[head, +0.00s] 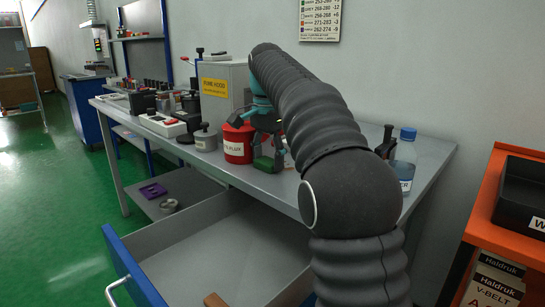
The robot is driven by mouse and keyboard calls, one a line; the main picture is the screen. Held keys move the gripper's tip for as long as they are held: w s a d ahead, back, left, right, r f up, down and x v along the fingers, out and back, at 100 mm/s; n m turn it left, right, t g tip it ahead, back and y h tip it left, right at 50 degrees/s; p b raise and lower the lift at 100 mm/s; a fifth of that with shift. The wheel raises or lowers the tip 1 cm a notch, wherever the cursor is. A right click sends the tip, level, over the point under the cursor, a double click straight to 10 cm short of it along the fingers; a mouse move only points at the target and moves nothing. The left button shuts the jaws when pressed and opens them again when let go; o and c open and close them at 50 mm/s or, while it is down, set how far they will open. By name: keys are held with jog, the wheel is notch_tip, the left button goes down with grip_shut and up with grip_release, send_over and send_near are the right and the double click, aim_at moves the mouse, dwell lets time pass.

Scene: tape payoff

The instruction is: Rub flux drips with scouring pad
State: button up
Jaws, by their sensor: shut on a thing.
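My gripper (266,140) is at the middle of the grey bench (420,163), beside a red pot (238,150) with a white label that seems to read flux. It is shut on a small green block, which looks like the scouring pad (264,163), held low near the bench's front edge. I cannot tell whether the pad touches the bench top. My own arm covers much of the bench to the right. No flux drips can be made out; they may be hidden or too small.
A grey box with a yellow label (216,86) stands behind the pot. Left of it are a grey canister (205,139) and several small tools. A clear bottle with a blue cap (405,155) stands at the right. An open drawer (215,245) juts out below. An orange cabinet (500,203) is far right.

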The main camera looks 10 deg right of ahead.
aim_at(287, 160)
jog(key=shift+w+d, duration=0.45)
jog(key=shift+d, duration=0.25)
jog(key=shift+w+d, duration=0.45)
jog(key=shift+d, duration=0.2)
jog(key=shift+w+d+f, duration=0.1)
jog(key=shift+w+d, duration=0.45)
jog(key=shift+d, duration=0.25)
jog(key=shift+w+d, duration=0.5)
jog(key=shift+d, duration=0.3)
jog(key=shift+r, duration=1.5)
jog(key=shift+s, duration=0.1)
